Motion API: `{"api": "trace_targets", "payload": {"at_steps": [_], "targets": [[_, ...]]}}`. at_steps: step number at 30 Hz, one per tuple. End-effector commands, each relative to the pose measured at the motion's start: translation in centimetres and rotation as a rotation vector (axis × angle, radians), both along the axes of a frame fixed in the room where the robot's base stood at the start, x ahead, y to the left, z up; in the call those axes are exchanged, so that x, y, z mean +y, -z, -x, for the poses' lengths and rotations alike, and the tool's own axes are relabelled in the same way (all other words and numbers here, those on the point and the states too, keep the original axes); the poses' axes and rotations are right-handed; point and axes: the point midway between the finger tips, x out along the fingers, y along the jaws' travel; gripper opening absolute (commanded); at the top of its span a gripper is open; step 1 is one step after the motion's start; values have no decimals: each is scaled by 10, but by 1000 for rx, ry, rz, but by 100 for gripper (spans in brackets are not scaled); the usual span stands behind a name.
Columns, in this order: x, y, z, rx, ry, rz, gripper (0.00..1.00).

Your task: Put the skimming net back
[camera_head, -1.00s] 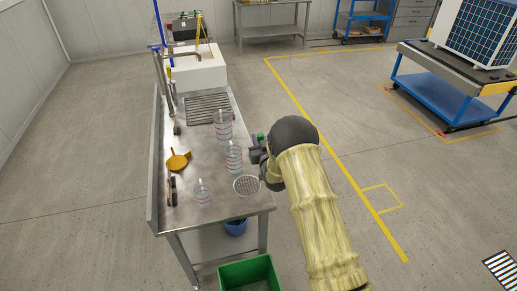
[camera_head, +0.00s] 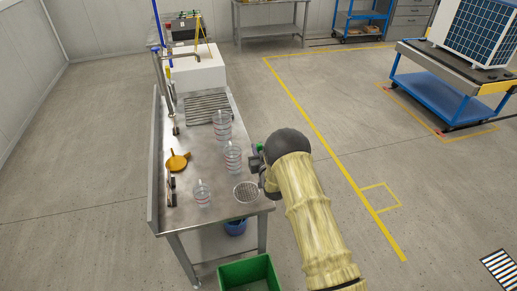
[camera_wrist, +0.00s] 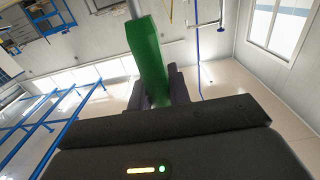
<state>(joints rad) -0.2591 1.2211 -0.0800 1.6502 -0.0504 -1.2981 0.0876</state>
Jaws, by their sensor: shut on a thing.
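My gripper (camera_head: 257,162) is beside the right edge of the steel bench, partly hidden by my own arm in the head view. In the wrist view its jaws (camera_wrist: 160,92) are shut on a green handle (camera_wrist: 147,52), with a grey rod running on from its far end. A round mesh disc (camera_head: 246,192), which looks like the skimming net's head, shows over the bench's near right corner. Its link to the handle is hidden, and I cannot tell whether it touches the bench.
The steel bench (camera_head: 225,207) holds several clear measuring jugs (camera_head: 233,158), a yellow-orange scoop (camera_head: 177,162) and a ribbed drain area (camera_head: 208,107). A white sink (camera_head: 198,72) with a tap is at its far end. A green bin (camera_head: 248,273) stands before it.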

Motion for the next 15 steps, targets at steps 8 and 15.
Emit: {"api": "trace_targets", "payload": {"at_steps": [8,15], "targets": [[0,1,0,0,0,0,41],[0,0,0,0,0,0,41]]}}
